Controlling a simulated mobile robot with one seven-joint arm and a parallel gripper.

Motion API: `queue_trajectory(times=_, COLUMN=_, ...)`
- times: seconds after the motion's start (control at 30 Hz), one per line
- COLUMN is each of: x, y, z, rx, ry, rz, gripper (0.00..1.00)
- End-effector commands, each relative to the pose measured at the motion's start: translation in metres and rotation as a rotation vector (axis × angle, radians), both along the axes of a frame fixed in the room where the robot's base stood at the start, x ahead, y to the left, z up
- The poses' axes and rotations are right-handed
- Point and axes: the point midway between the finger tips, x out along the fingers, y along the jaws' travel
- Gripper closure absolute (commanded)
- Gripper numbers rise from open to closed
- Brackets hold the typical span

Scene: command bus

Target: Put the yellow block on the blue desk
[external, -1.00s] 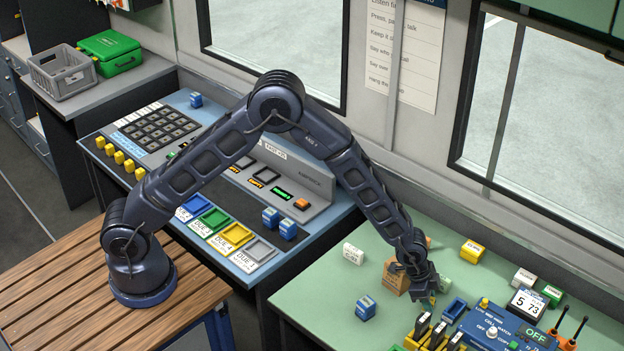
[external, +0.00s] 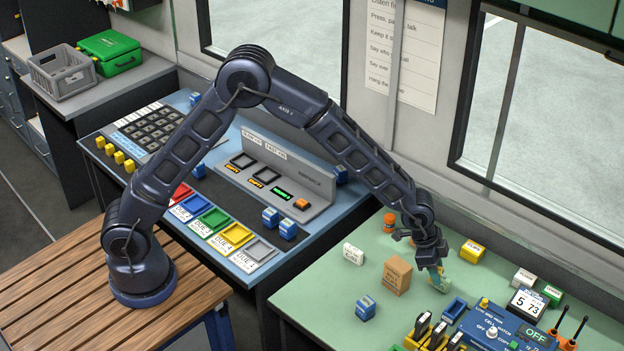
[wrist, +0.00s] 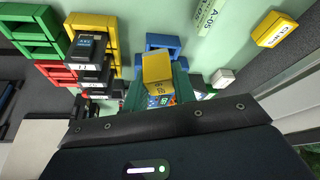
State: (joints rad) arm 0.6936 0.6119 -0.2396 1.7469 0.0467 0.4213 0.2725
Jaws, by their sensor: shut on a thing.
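My gripper (external: 437,274) is over the green desk at the right of the external view, shut on a yellow block. In the wrist view the yellow block (wrist: 156,67) sits between the fingers, with a blue patterned face beside its lower edge. Another yellow block (external: 472,251), with a label, stands behind the gripper, and also shows in the wrist view (wrist: 277,30). The blue desk (external: 318,228) is left of the green desk, with two blue blocks near its right side.
A brown box (external: 397,275) stands left of my gripper, with an orange cylinder (external: 389,223) behind it. Coloured trays (external: 208,221) line the blue desk's front.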

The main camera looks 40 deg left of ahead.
Motion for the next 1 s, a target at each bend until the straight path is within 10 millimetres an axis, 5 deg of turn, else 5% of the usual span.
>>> queue_trajectory(times=0.13, x=0.002, y=0.000, z=0.035, rx=-0.003, ry=-0.003, rz=0.002, gripper=1.00)
queue_trajectory(times=0.4, x=0.001, y=0.000, z=0.069, rx=-0.001, ry=-0.002, rz=0.000, gripper=1.00)
queue_trajectory(times=0.77, x=0.003, y=0.003, z=0.075, rx=0.000, ry=0.000, rz=0.004, gripper=1.00)
queue_trajectory(times=1.0, x=0.042, y=0.044, z=0.070, rx=0.000, ry=-0.001, rz=0.074, gripper=1.00)
